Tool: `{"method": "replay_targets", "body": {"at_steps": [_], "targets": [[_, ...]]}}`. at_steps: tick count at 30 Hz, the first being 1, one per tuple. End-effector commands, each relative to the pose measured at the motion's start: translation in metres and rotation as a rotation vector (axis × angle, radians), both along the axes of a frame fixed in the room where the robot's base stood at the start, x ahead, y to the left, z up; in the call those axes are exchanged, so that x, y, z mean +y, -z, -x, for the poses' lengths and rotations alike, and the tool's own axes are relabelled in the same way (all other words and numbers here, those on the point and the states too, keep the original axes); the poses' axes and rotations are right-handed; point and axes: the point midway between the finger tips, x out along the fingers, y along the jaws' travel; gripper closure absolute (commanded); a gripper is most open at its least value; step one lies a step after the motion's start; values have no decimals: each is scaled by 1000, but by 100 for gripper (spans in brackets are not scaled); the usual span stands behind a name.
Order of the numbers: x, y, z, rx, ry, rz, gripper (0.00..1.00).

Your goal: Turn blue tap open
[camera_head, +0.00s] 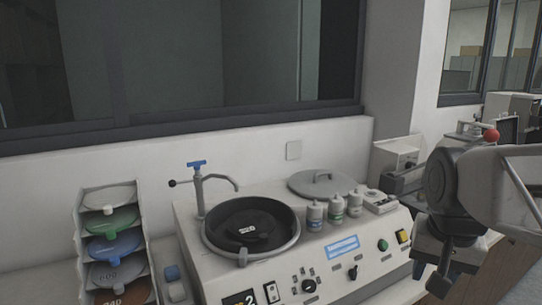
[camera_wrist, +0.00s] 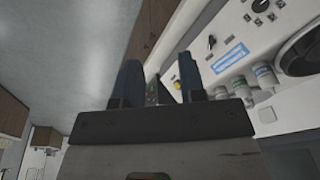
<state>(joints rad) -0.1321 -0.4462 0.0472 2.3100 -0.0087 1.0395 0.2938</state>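The blue tap handle (camera_head: 197,165) is a small T-shaped piece on top of a thin grey upright post with a curved spout. It stands at the back left of the machine, behind the black round bowl (camera_head: 250,226). My gripper (camera_head: 437,272) is at the right of the head view, beyond the machine's right side and far from the tap. In the wrist view, the two dark blue fingers of my gripper (camera_wrist: 160,65) stand apart with nothing visible between them. The tap does not show in the wrist view.
Small bottles (camera_head: 335,208) and a round grey lid (camera_head: 320,184) sit on the machine, right of the bowl. Knobs and a green button (camera_head: 382,244) are on its front panel. A rack of coloured discs (camera_head: 112,218) stands left. The space above the machine looks clear.

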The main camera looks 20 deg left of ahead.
Motion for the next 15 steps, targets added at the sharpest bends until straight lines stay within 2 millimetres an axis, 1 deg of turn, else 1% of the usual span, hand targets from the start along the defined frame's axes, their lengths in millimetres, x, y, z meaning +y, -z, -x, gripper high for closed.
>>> {"method": "replay_targets", "body": {"at_steps": [1,3,8,15], "targets": [[9,-8,-13,6,7,-4,63],[21,-18,-28,12,28,-11,63],[50,-40,-62,29,74,-25,63],[99,-69,-111,55,142,-41,63]]}}
